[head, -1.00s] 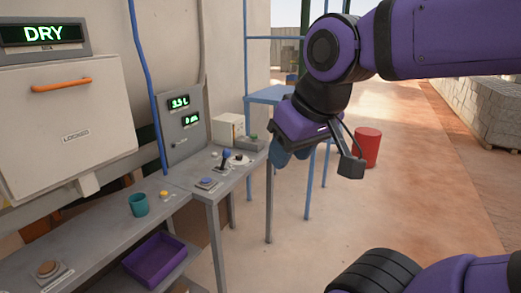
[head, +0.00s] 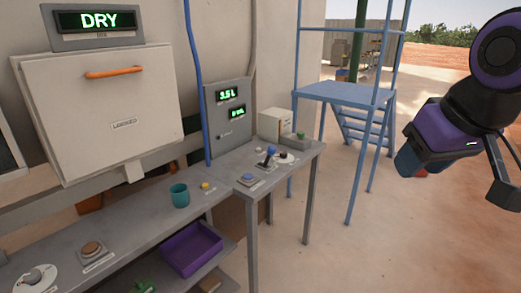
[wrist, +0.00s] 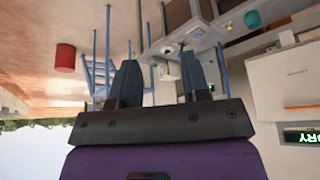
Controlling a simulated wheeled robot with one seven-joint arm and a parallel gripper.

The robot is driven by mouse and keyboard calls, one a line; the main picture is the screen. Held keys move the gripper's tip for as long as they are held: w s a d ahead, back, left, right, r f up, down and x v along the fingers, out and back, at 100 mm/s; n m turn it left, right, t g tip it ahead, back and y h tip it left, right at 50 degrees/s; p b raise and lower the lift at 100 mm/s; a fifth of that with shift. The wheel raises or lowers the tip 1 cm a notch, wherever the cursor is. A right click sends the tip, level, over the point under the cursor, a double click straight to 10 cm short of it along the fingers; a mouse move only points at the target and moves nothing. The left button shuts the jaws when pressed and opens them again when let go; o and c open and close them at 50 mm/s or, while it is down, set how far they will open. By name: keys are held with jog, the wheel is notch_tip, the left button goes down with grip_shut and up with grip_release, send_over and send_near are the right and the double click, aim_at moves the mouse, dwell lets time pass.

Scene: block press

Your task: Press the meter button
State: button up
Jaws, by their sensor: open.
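A grey meter panel (head: 228,112) stands at the back of the bench, with lit green displays reading about "3.5 L" and "0 mL". Several controls sit on the bench: a blue button (head: 248,177) on a plate, a blue-knobbed lever (head: 270,153), a yellow button (head: 205,186), a green button (head: 301,134) and a brown button (head: 92,248). Their labels are too small to read, so I cannot tell which is the meter button. My gripper (head: 408,165) is open and empty at the right, well apart from the bench. Its spread fingers show in the wrist view (wrist: 158,65).
A teal cup (head: 180,195) stands on the grey bench (head: 150,228), and a purple tray (head: 192,248) sits below. A white cabinet (head: 95,120) with an orange handle hangs under a "DRY" sign. A blue stair platform (head: 345,94) stands behind. Floor right of the bench is clear.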

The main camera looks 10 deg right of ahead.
jog(key=shift+c, duration=0.4)
grip_shut()
dwell(1.4)
